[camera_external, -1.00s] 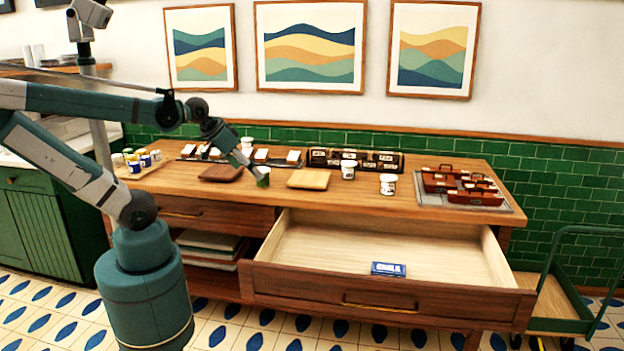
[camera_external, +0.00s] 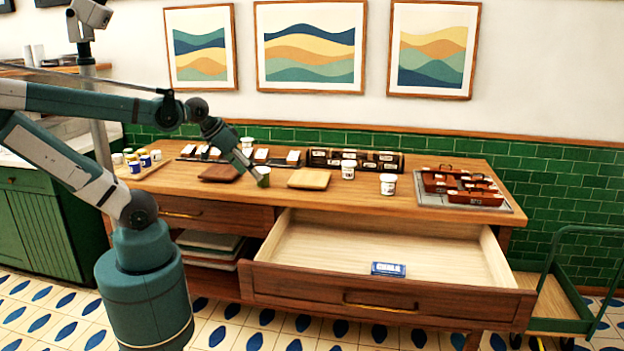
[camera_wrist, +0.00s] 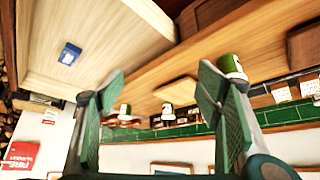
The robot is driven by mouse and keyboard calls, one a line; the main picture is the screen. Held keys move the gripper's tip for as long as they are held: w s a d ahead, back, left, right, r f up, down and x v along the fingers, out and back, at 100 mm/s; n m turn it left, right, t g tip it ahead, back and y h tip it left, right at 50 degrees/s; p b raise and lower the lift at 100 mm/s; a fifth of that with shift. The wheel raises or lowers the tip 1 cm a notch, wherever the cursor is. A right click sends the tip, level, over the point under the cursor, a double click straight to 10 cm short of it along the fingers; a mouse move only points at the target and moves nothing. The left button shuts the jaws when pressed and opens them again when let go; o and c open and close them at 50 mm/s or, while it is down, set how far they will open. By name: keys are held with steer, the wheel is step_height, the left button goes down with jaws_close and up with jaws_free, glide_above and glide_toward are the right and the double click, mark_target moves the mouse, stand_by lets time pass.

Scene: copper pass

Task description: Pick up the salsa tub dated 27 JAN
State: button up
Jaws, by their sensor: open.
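Several small tubs stand on the wooden counter, and I cannot read a date on any of them. A green tub (camera_external: 264,178) is right beside the end of my gripper (camera_external: 254,174). Two white tubs with dark print stand farther right, one toward the back (camera_external: 348,170) and one nearer the front (camera_external: 388,185). In the wrist view, my gripper (camera_wrist: 160,88) is open with nothing between its fingers. A green tub with a white part (camera_wrist: 232,65) shows beside the right finger there. Two more tubs (camera_wrist: 168,113) (camera_wrist: 125,110) appear farther off, between the fingers.
An open drawer (camera_external: 430,302) juts out below the counter with a blue box (camera_external: 388,269) inside. Two wooden boards (camera_external: 309,179) (camera_external: 220,173) lie on the counter. A tray of brown cases (camera_external: 490,206) is at the right, and several small jars (camera_external: 145,161) stand at the left.

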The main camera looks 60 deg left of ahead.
steer(key=shift+c, duration=0.6)
steer(key=w+d+r+n+g+p, duration=0.25)
steer(key=w+r+n+p, duration=0.2)
steer(key=w+r, duration=0.7)
steer(key=n+g+h+p, duration=0.2)
steer(key=n+g+p, duration=0.3)
steer(key=n+p, duration=0.9)
glide_above(388, 176)
steer(key=p, duration=0.1)
steer(key=shift+m, duration=0.65)
steer(key=f, duration=1.4)
steer(key=shift+s+a+f, duration=0.2)
steer(key=shift+s+f, duration=0.05)
steer(key=shift+s, duration=0.05)
steer(key=shift+w+d+f, duration=0.1)
steer(key=shift+w+f, duration=0.1)
steer(key=shift+f, duration=0.2)
